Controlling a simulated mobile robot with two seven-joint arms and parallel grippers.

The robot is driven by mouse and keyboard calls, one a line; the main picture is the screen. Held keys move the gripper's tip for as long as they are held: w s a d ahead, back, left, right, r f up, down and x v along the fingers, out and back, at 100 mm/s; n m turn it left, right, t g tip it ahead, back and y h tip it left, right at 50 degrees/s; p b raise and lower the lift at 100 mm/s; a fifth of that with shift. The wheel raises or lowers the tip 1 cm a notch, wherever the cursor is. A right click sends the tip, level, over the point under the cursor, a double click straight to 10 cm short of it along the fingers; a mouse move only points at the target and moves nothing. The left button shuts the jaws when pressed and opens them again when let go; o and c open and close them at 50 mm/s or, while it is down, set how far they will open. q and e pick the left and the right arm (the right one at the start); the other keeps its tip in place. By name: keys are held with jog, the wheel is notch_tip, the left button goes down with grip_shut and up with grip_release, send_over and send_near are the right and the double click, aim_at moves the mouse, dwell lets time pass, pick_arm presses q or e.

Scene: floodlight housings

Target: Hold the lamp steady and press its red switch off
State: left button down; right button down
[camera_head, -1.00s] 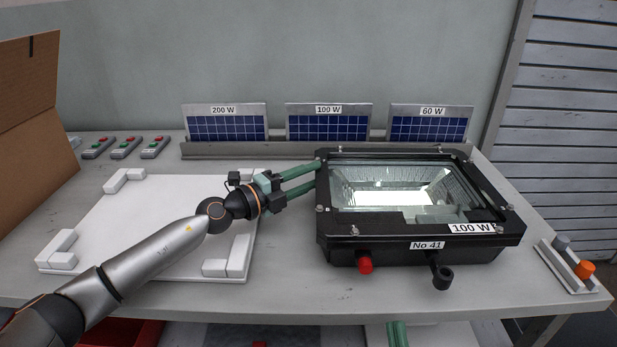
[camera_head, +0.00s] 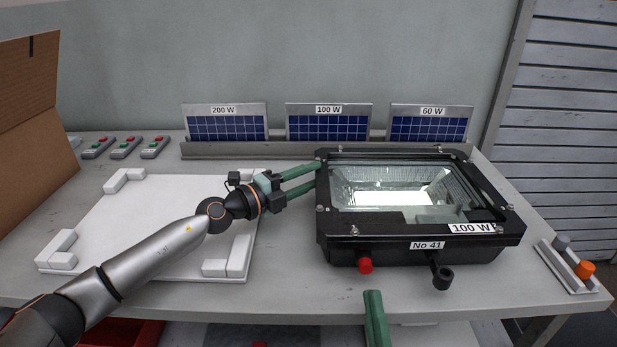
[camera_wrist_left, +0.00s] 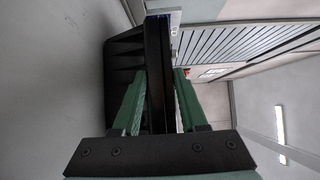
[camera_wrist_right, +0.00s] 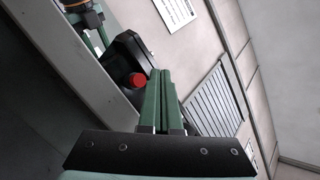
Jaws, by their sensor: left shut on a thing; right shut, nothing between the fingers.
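The lamp (camera_head: 345,243) is a black floodlight housing with a glass front, labelled "No 41" and "100 W", lying face up on the table. Its red switch (camera_head: 365,265) sticks out of the front side, left of a black knob-like fitting (camera_head: 441,277). My left gripper (camera_head: 316,175) is shut on the lamp's left rim; the left wrist view shows the rim (camera_wrist_left: 155,75) between its fingers. My right gripper (camera_head: 373,296) is shut and empty, in front of the table edge, below and apart from the switch. In the right wrist view the switch (camera_wrist_right: 137,80) lies beyond and left of the fingertips.
Small solar panels (camera_head: 328,127) labelled 200 W, 100 W and 60 W stand in a rail behind. A white board with corner blocks (camera_head: 130,225) lies left. A small holder with grey and orange knobs (camera_head: 567,266) is at right. A cardboard box (camera_head: 30,130) stands far left.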

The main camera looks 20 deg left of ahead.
aim_at(365, 266)
jog(key=shift+w+a, duration=0.15)
jog(key=shift+w, duration=0.35)
jog(key=shift+w+a, duration=0.15)
jog(key=shift+w, duration=0.35)
dwell(1.3)
jog(key=shift+w+a, duration=0.1)
jog(key=shift+w, duration=0.3)
jog(key=shift+w, duration=0.1)
